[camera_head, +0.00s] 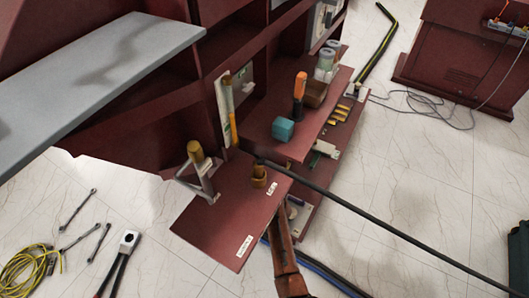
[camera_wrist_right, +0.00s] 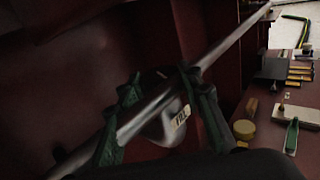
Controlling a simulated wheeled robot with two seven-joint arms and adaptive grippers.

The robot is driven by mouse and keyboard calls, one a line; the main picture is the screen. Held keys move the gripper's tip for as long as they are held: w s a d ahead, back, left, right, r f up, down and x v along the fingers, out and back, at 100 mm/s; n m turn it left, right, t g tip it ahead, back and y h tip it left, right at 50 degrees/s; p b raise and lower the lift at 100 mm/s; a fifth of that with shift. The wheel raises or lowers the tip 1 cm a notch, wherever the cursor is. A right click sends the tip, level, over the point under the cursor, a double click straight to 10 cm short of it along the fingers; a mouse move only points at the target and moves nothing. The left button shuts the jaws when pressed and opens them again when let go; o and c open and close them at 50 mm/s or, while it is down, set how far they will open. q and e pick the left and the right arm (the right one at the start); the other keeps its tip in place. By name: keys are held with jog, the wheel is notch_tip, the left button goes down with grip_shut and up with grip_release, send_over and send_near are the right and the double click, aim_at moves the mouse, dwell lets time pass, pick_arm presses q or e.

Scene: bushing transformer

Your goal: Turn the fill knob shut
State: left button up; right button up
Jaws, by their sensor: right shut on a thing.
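The fill knob (camera_wrist_right: 158,122) is a grey rounded piece with a "FILL" label, seen in the right wrist view. The exact contact is in shadow. My left gripper is in neither view.
The dark red transformer housing (camera_head: 215,222) has a gold fitting (camera_head: 196,150) and another brown-gold fitting (camera_head: 259,175) on its low panel. A long black line (camera_head: 385,228) runs to the lower right. An orange-handled tool (camera_head: 299,88) and teal block (camera_head: 283,129) stand behind. Wrenches (camera_head: 78,208) lie on the floor.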

jog(key=shift+a+r+m+h, duration=0.1)
jog(key=shift+a+m+h, duration=0.2)
jog(key=shift+m+h, duration=0.35)
jog(key=shift+f+m+h, duration=0.2)
jog(key=shift+m+h, duration=0.15)
jog(key=shift+h, duration=0.4)
jog(key=m+h+b, duration=0.1)
jog(key=h, duration=0.1)
jog(key=m+h+b, duration=0.1)
jog(key=h, duration=0.1)
jog(key=shift+a+f+b, duration=0.1)
jog(key=shift+f+b, duration=0.1)
jog(key=shift+b, duration=0.2)
jog(key=shift+r+m+h+b, duration=0.15)
jog(key=shift+m+h+b, duration=0.3)
jog(key=shift+m+h, duration=0.3)
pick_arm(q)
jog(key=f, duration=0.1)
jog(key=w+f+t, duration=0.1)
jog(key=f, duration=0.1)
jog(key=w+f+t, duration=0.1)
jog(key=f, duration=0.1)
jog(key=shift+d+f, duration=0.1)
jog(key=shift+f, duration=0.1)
pick_arm(e)
jog(key=shift+r+h, duration=0.1)
jog(key=shift+h, duration=0.15)
jog(key=shift+r, duration=0.1)
jog(key=o, duration=1.2)
